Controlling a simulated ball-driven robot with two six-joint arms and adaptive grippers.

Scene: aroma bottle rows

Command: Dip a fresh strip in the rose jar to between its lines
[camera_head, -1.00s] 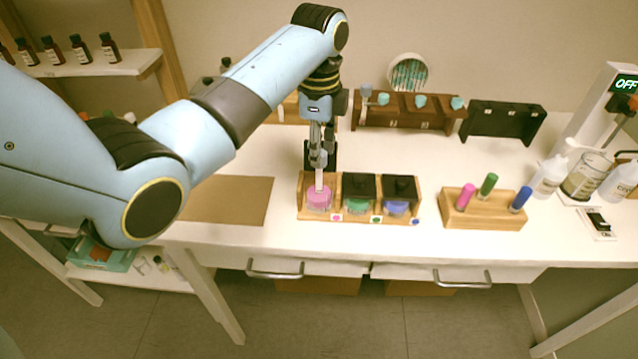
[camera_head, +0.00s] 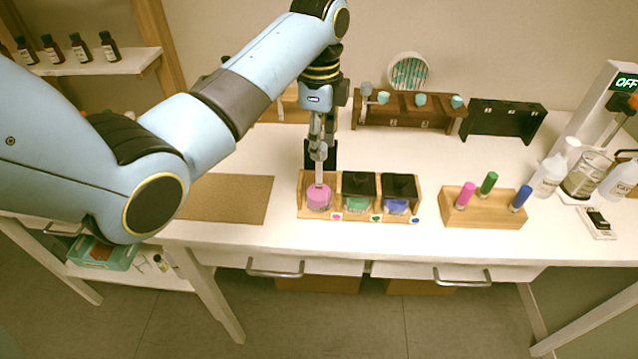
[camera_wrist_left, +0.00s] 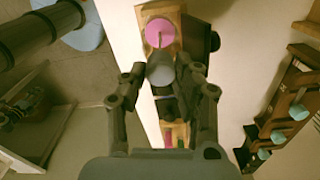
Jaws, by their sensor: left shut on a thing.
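The rose jar (camera_head: 318,199), pink and without a lid, sits in the left slot of a wooden tray (camera_head: 345,218). My left gripper (camera_head: 320,148) is above it, shut on a grey-white holder with a pale strip (camera_head: 319,177). The strip points down, its lower end at the jar's mouth in the picture; I cannot tell how deep it reaches or see its lines. In the left wrist view the grey holder (camera_wrist_left: 160,70) is between the fingers (camera_wrist_left: 163,88), with the pink jar (camera_wrist_left: 158,27) beyond. My right gripper is not in view.
Black-lidded green (camera_head: 358,190) and blue (camera_head: 399,190) jars stand to the right. Behind are a brown rack (camera_head: 408,108), a black rack (camera_head: 505,122) and a round cup of strips (camera_head: 408,72). A colored-vial block (camera_head: 483,208) is right; a brown mat (camera_head: 225,200) is left.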

